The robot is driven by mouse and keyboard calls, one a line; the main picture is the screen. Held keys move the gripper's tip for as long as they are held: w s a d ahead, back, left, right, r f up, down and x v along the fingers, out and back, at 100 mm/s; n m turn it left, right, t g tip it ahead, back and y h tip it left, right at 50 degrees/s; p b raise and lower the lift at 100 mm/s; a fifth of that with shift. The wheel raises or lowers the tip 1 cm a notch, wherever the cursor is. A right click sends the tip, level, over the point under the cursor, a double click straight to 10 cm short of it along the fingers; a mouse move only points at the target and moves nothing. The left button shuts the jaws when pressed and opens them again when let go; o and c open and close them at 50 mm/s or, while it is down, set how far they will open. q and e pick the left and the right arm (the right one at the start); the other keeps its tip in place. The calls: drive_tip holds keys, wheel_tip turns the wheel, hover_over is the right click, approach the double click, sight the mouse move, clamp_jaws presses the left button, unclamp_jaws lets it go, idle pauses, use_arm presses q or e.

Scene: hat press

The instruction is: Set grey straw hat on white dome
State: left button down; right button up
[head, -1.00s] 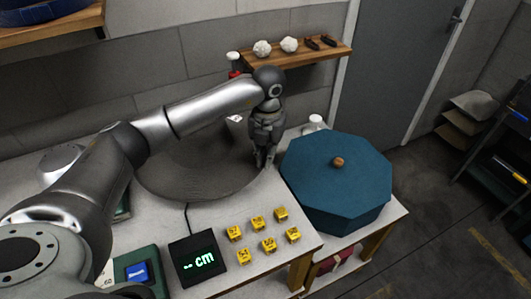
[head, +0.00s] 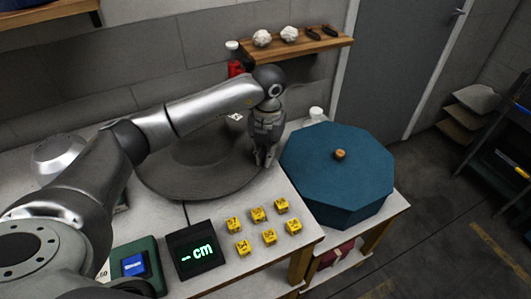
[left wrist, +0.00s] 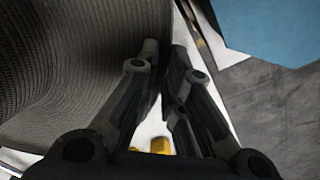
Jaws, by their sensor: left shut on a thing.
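The grey straw hat (head: 205,181) is a wide woven disc with a low raised crown, over the back middle of the white table. In the left wrist view its ribbed brim (left wrist: 75,75) fills the left side. My left gripper (head: 267,160) is at the hat's right edge, shut on the brim; its fingers (left wrist: 164,62) point away in the wrist view. I cannot tell whether the hat touches the table. A pale rounded thing (head: 60,152) shows at the far left, partly behind my arm; I cannot tell whether it is the white dome. My right gripper is not seen.
A blue octagonal box (head: 335,180) with a wooden knob stands close right of my gripper. Several yellow cubes (head: 269,237) and a black display (head: 196,249) lie in front of the hat. A wooden shelf (head: 295,47) hangs behind.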

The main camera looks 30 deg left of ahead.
use_arm(q)
drive_tip(key=shift+f+b, duration=0.5)
drive_tip(key=shift+f, duration=0.25)
drive_tip(key=c, duration=1.5)
unclamp_jaws()
drive_tip(key=shift+r, duration=0.1)
